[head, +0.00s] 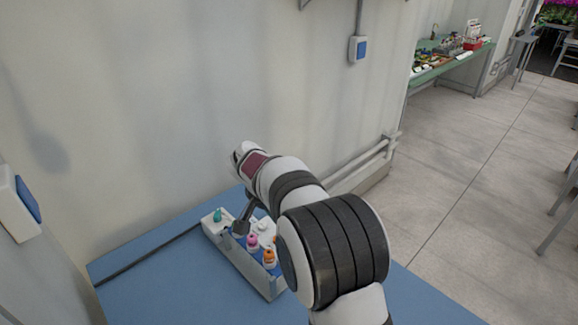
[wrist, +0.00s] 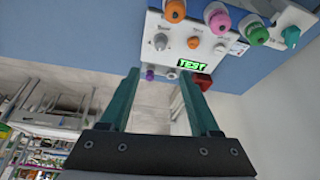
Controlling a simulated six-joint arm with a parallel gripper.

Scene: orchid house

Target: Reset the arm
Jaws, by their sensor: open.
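My gripper (wrist: 161,85) shows in the wrist view with its two teal fingers apart and nothing between them. In the head view my arm reaches over a blue table (head: 180,290), and the end of the gripper is partly hidden behind my own links. A white box-shaped device (head: 240,262) stands on the table just below the gripper. In the wrist view the white device (wrist: 172,57) has colored knobs or caps, a green display reading TEST (wrist: 193,65) and a red part (wrist: 203,80). The fingertips point toward its panel; I cannot tell the gap.
A pale wall with a switch box (head: 357,49) stands behind the table. Another switch box (head: 18,205) is at the left. A dark cable or strip (head: 150,254) lies on the table. Pipes (head: 365,165) run low along the wall. A green bench (head: 452,64) with items stands far off.

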